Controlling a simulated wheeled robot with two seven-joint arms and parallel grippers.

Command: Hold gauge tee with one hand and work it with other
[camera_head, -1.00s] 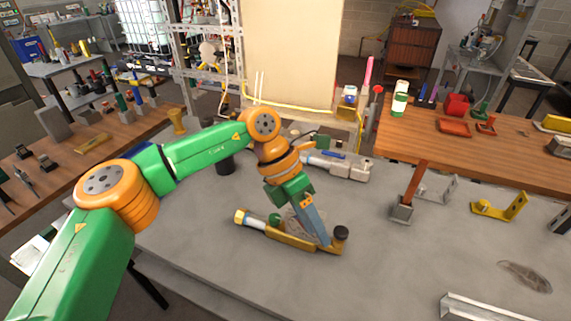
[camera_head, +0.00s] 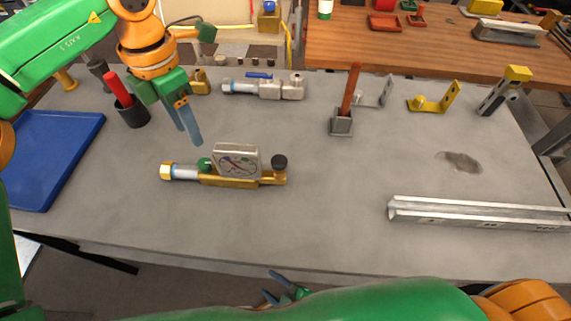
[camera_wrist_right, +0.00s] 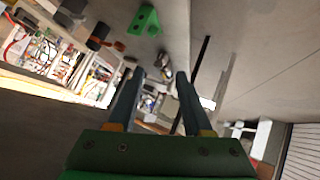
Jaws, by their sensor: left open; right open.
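The gauge tee (camera_head: 230,182) lies on the grey workbench in the head view. It has a brass body, a square dial gauge standing up on it, a green knob, a black knob on the right end and a blue-white pipe with a brass nut on the left. My left gripper (camera_head: 191,135) is open and empty, above and behind the tee's left part, apparently clear of it. My right gripper (camera_head: 284,292) is open, low past the bench's front edge. Its two empty fingers (camera_wrist_right: 158,80) show in the right wrist view, without the tee identifiable there.
A valve fitting (camera_head: 265,88) lies behind the tee. A red-handled tool in a holder (camera_head: 341,125) stands to its right. A metal channel (camera_head: 470,215) lies at the right front. A blue tray (camera_head: 52,160) and a black cup (camera_head: 132,113) are left. Bench between tee and front edge is clear.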

